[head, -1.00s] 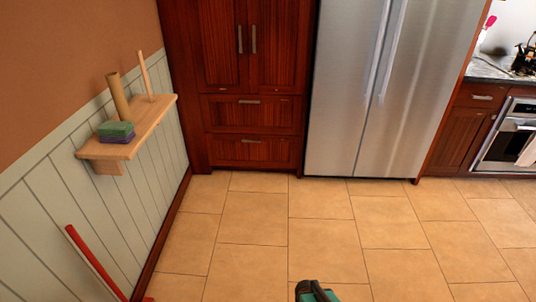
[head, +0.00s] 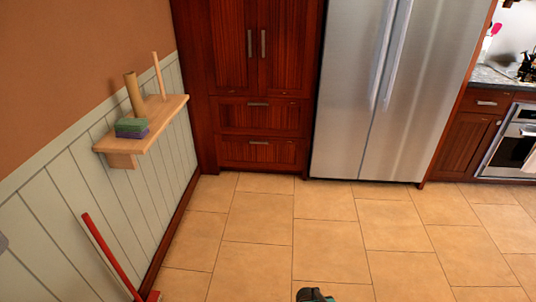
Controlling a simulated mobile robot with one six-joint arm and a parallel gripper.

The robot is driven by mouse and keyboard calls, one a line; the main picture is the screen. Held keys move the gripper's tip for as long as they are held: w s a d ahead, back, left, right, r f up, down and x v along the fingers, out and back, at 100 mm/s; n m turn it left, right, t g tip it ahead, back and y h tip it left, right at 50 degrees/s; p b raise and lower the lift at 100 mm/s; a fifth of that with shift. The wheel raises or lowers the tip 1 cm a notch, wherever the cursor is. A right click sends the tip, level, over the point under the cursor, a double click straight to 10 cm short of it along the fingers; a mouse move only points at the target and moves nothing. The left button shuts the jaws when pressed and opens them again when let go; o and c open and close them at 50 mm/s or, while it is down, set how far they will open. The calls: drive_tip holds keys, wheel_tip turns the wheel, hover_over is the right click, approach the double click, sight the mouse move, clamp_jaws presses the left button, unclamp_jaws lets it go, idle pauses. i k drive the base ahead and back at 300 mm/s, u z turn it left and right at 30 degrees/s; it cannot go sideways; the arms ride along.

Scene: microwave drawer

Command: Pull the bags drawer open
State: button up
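Two closed drawers sit in the dark red wood cabinet, an upper drawer (head: 285,118) and a lower drawer (head: 285,154), each with a short horizontal metal handle. No label shows which one is the bags drawer. A dark and teal piece at the bottom edge of the head view appears to be the tip of my arm or gripper (head: 315,295). It is mostly cut off, and its fingers cannot be made out. It is well apart from the drawers, with open floor between.
A steel fridge (head: 350,100) stands right of the drawers, and an oven (head: 510,145) is at far right. A wooden wall shelf (head: 165,122) with a sponge (head: 131,128) juts out at left. A red-handled broom (head: 108,250) leans below. The tiled floor (head: 265,225) ahead is clear.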

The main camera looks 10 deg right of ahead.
sight(243, 152)
drive_tip(key=u, duration=0.1)
drive_tip(key=i, duration=0.95)
drive_tip(key=z, duration=0.1)
drive_tip(key=k, duration=0.65)
drive_tip(key=u, duration=0.35)
drive_tip(key=i, duration=1.25)
drive_tip(key=u, duration=0.4)
